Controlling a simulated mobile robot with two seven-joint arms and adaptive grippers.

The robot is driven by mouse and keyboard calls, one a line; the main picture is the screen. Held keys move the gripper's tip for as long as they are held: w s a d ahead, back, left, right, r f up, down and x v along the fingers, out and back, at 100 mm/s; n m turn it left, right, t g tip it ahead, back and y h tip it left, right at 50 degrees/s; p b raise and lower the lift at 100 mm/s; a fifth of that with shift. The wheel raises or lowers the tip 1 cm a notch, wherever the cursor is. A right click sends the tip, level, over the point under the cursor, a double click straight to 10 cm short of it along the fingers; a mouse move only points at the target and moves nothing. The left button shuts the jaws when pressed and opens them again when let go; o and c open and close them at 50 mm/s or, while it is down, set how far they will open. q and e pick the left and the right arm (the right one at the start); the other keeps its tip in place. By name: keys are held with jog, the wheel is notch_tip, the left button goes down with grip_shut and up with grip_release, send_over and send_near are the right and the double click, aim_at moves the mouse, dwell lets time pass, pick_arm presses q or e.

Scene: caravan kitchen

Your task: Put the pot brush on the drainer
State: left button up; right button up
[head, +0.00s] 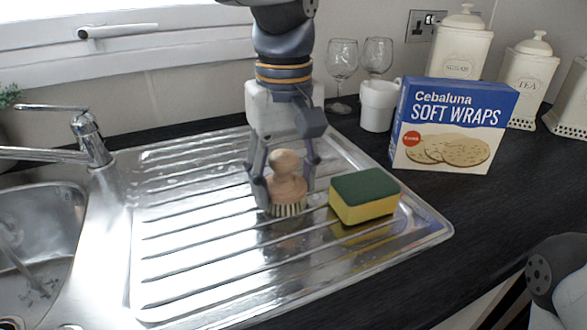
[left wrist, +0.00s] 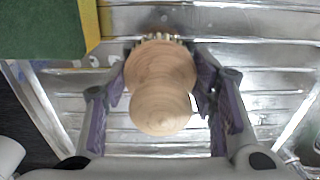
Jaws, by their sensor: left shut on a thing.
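The pot brush (head: 287,185) has a round wooden knob and short pale bristles pointing down. It is upright over the ridged metal drainer (head: 190,255), left of the sponge. Its bristles are at or just above the drainer surface; I cannot tell whether they touch. My left gripper (head: 286,192) comes down from above and is shut on the brush, a finger on each side. In the left wrist view the brush (left wrist: 160,85) sits between the two fingers (left wrist: 161,100), with the drainer beneath. My right gripper is not in view.
A green and yellow sponge (head: 364,197) lies on the drainer close right of the brush. A soft wraps box (head: 448,125), white mug (head: 378,105), wine glasses (head: 342,62) and canisters (head: 525,82) stand behind. The sink (head: 40,235) and tap (head: 90,140) are left. The drainer's front left is clear.

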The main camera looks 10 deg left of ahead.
pick_arm(q)
jog(key=o, duration=1.1)
jog(key=shift+o, duration=0.2)
notch_tip(320, 180, up, 12)
jog(key=shift+r+p, duration=0.1)
jog(key=shift+p, duration=0.45)
